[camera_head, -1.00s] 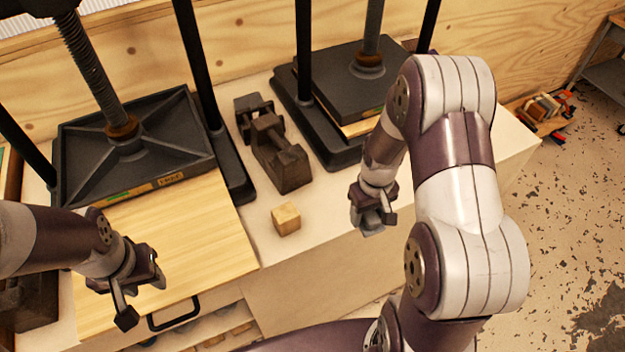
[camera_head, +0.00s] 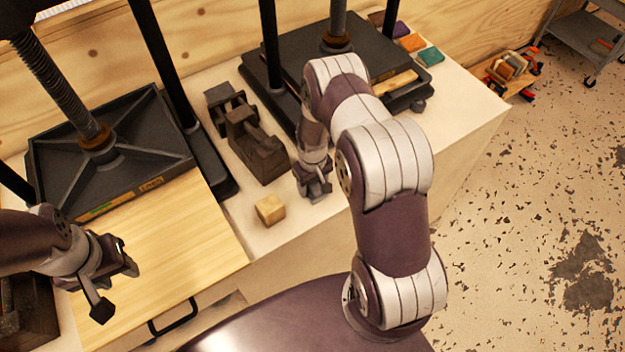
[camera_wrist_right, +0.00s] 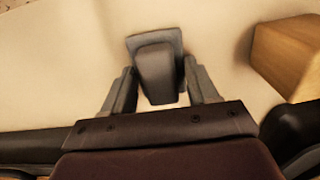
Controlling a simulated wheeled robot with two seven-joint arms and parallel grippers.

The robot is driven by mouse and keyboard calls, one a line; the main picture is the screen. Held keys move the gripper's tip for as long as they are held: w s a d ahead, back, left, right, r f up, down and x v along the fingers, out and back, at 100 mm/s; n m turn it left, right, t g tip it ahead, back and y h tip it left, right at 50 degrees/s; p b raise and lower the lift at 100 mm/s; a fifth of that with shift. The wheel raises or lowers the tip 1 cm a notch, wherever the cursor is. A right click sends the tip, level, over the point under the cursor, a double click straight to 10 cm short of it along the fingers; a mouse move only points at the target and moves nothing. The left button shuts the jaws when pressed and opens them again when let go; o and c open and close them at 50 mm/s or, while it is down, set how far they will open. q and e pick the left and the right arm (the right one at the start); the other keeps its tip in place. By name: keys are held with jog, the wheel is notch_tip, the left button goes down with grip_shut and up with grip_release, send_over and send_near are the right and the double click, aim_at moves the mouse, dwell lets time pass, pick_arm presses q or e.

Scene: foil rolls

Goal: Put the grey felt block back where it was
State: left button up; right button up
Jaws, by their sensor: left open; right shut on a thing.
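The grey felt block (camera_wrist_right: 158,70) is between the fingers of my right gripper (camera_wrist_right: 160,88) in the right wrist view. It has a raised narrow middle on a wider flat base. In the head view my right gripper (camera_head: 314,188) is shut on it, over the pale bench top, right of a small wooden block (camera_head: 270,209). The felt block is mostly hidden there, and I cannot tell whether it touches the bench. My left gripper (camera_head: 116,288) is open and empty above the front of a light wooden board (camera_head: 170,235).
A dark metal stand (camera_head: 258,155) lies behind the wooden block. Black presses stand at left (camera_head: 110,150) and centre back (camera_head: 290,65). Coloured blocks (camera_head: 411,42) sit at the bench's back right. The wooden block (camera_wrist_right: 290,55) is close on the right in the wrist view.

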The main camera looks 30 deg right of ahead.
jog(key=shift+w+a+f, duration=0.1)
jog(key=shift+w+f, duration=0.05)
jog(key=shift+f, duration=0.05)
jog(key=o, duration=1)
jog(key=shift+r, duration=0.1)
notch_tip(320, 180, up, 11)
jog(key=b, duration=0.3)
jog(key=shift+m+t, duration=0.3)
jog(key=shift+t, duration=0.4)
jog(key=s+a+r, duration=0.2)
jog(key=s+r, duration=0.1)
jog(key=s, duration=0.1)
jog(key=s+a+r, duration=0.3)
jog(key=s+r, duration=0.1)
jog(key=s, duration=0.1)
jog(key=s+a+r, duration=0.3)
jog(key=s+r, duration=0.1)
jog(key=s, duration=0.1)
jog(key=shift+r, duration=0.25)
